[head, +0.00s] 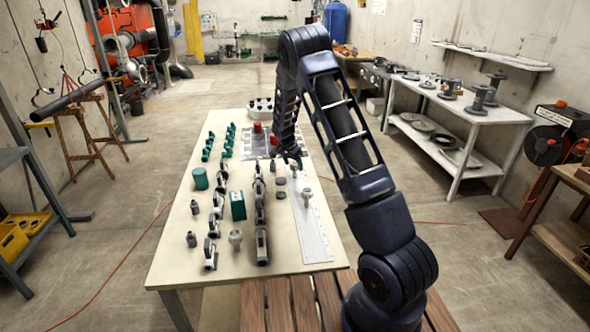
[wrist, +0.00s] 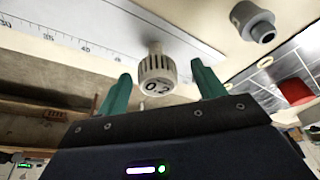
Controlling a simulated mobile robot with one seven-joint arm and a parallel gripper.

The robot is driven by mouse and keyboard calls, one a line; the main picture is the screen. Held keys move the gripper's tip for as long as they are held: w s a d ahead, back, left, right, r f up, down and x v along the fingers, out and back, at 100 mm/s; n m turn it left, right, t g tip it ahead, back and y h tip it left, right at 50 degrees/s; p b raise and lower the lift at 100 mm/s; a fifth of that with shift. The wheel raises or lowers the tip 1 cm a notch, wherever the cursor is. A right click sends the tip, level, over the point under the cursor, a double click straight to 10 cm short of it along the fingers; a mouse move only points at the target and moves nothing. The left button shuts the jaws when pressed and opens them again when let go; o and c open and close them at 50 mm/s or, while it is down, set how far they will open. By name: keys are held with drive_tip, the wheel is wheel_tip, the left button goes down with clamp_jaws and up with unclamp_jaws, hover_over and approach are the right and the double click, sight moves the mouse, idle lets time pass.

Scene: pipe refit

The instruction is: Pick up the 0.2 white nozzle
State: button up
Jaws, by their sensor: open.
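The white nozzle marked 0.2 (wrist: 157,76) shows in the wrist view, with its ribbed cap and number facing me and its narrow stem away from me. My gripper (wrist: 160,70) is open, with one green finger on each side of the nozzle and a visible gap on both sides. In the head view my gripper (head: 294,163) is low over the far right part of the table. A pale nozzle (head: 306,195) stands on the ruler strip there; I cannot tell if it is the same one.
The pale table (head: 168,248) holds rows of grey fittings, green parts (head: 200,179) and a green box (head: 238,205). A long ruler (head: 314,240) lies along its right side. In the wrist view a grey fitting (wrist: 252,22) and a red part (wrist: 295,91) are at right.

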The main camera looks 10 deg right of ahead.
sight(296, 169)
drive_tip(key=x, duration=0.4)
drive_tip(key=shift+d+f, duration=0.2)
drive_tip(key=shift+d, duration=0.1)
drive_tip(key=shift+c, duration=0.2)
drive_tip(key=c, duration=1)
